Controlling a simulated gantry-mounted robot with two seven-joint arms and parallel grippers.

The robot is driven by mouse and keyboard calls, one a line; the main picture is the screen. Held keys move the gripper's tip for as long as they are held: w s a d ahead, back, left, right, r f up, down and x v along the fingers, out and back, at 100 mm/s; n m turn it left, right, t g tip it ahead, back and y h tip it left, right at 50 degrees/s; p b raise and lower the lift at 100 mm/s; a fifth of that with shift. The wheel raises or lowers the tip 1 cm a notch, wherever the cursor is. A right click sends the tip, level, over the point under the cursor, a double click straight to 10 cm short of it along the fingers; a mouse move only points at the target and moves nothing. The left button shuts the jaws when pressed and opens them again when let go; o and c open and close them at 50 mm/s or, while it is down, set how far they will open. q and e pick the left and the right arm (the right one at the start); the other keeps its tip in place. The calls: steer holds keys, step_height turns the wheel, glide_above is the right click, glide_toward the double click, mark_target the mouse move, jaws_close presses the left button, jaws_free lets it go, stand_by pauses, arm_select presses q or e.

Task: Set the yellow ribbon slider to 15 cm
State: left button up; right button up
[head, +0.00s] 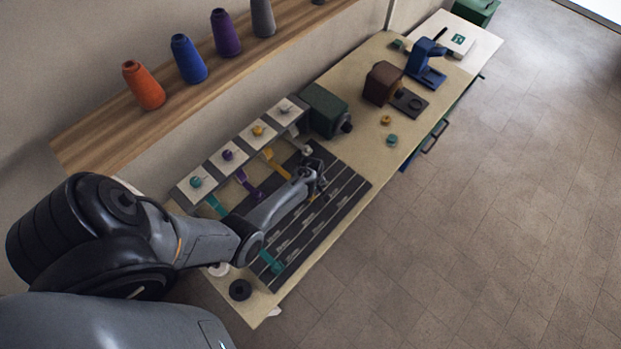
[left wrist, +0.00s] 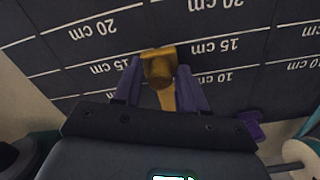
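The yellow slider (left wrist: 158,68) sits between the fingertips of my left gripper (left wrist: 160,80) in the left wrist view. Both fingers lie along its sides and look shut on it. Its far edge is about level with the white 15 cm line (left wrist: 225,37). The yellow ribbon (head: 274,160) runs from its spool plate towards my left gripper (head: 315,182) in the head view, where the hand hides the slider. The dark measuring board (head: 345,192) lies under the gripper. My right gripper is not in view.
A purple ribbon (head: 247,183) and teal slider (head: 270,263) are on nearby lanes. The purple slider (left wrist: 250,122) shows at the wrist view's lower right. A green box (head: 325,108) stands behind the board. A black round piece (head: 240,290) lies at the near end.

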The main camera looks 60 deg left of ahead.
arm_select(q)
steer(key=shift+o, duration=0.6)
steer(key=shift+r, duration=0.5)
step_height(320, 180, up, 10)
steer(key=p, duration=0.1)
steer(key=shift+s+f, duration=0.1)
steer(key=shift+f, duration=0.05)
